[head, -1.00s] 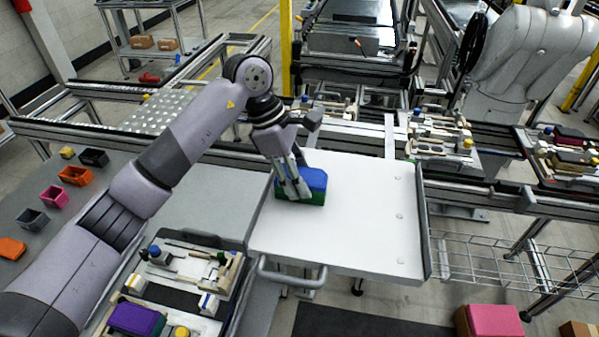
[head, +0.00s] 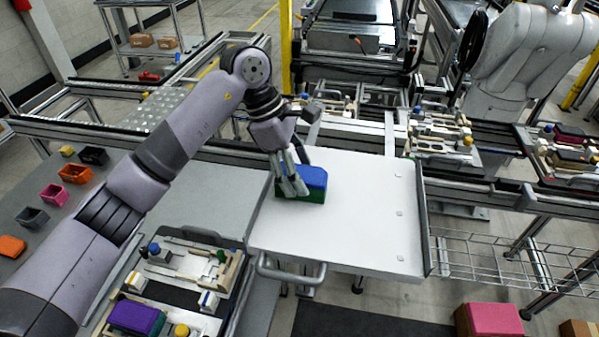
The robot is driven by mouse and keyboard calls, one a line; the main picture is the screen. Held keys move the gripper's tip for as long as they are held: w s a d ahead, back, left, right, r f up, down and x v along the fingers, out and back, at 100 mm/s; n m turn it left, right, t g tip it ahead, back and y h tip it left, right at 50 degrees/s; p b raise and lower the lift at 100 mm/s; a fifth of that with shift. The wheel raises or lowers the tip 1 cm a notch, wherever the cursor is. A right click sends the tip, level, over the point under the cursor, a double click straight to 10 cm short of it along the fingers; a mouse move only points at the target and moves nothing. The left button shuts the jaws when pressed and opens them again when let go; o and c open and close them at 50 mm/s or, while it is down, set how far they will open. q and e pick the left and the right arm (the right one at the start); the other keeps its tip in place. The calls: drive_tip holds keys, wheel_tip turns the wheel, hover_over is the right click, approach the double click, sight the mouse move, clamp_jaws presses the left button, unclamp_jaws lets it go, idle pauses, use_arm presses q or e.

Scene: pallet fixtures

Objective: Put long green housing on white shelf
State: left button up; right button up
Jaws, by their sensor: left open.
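The long green housing (head: 312,196) sits on the white shelf (head: 350,232), near its left edge. A blue part (head: 315,177) covers its top. My left gripper (head: 291,188) is open, with its fingers pointing down at the left end of the housing. The fingers hide part of that end, and I cannot tell whether they touch it. My right gripper is not in view.
A pallet fixture with a purple block (head: 136,318) lies at the lower left. Several small coloured bins, one of them orange (head: 75,174), stand on the grey table at left. The shelf's right side is clear. A pink box (head: 490,319) is low at right.

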use_arm(q)
drive_tip(key=b+v, duration=0.3)
drive_tip(key=v, duration=0.6)
drive_tip(key=shift+w+a+r, duration=0.1)
drive_tip(key=shift+a+r, duration=0.1)
drive_tip(key=shift+r, duration=0.15)
drive_tip(key=shift+a+r+b, duration=0.25)
drive_tip(key=shift+r+b, duration=0.05)
drive_tip(key=shift+r, duration=0.35)
